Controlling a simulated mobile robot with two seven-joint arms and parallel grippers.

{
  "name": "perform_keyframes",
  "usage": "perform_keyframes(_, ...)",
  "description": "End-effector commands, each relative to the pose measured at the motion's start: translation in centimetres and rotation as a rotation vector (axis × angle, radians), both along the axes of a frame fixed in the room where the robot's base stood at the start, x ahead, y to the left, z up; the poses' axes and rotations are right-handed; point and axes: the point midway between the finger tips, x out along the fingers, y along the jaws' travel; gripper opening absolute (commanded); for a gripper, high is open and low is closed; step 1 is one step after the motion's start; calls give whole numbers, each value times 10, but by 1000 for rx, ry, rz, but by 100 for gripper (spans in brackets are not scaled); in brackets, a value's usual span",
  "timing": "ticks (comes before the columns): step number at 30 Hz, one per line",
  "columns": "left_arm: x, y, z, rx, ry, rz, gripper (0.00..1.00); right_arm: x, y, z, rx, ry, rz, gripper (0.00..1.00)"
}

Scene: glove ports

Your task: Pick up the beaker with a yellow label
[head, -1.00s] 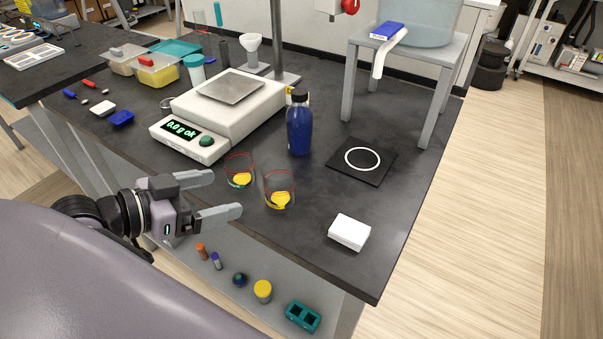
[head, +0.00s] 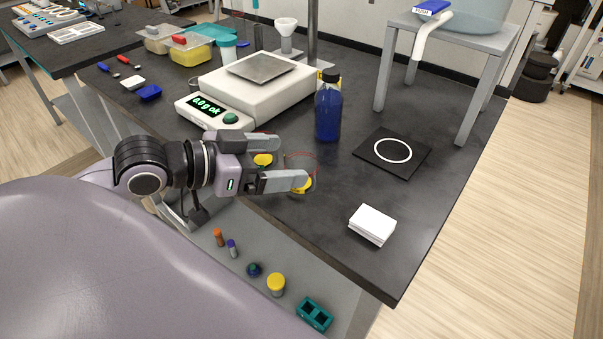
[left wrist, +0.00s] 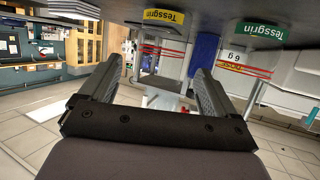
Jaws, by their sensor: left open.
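Two clear beakers with red rims stand side by side on the dark bench. In the left wrist view, which looks upside down, one has a yellow label (left wrist: 164,17) and the other a green label (left wrist: 260,31). The yellow-label beaker (head: 302,160) seems to be the right one in the head view, partly behind a finger. The other beaker (head: 263,159) is mostly hidden by my gripper. My left gripper (head: 291,160) is open and empty. The yellow-label beaker lies ahead, roughly between its fingers; the green-label one is beyond the right-hand finger. My right gripper is out of view.
A blue bottle (head: 328,110) stands just behind the beakers. A white balance (head: 255,95) is behind to the left. A black pad with a white ring (head: 392,151) and a white block (head: 372,225) are to the right, with clear bench between.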

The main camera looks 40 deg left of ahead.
Motion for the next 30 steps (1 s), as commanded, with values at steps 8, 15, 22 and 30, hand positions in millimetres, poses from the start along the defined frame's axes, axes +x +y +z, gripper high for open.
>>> perform_keyframes(8, 11, -6, -3, 2, -1, -1, 90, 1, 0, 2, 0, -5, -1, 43)
perform_keyframes(15, 20, -10, -5, -1, -3, 0, 90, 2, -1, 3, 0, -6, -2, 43)
perform_keyframes(22, 38, -19, -11, -1, -4, 0, 90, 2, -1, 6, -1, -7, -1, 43)
perform_keyframes(30, 55, -27, -19, 0, -2, 0, 90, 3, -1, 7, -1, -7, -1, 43)
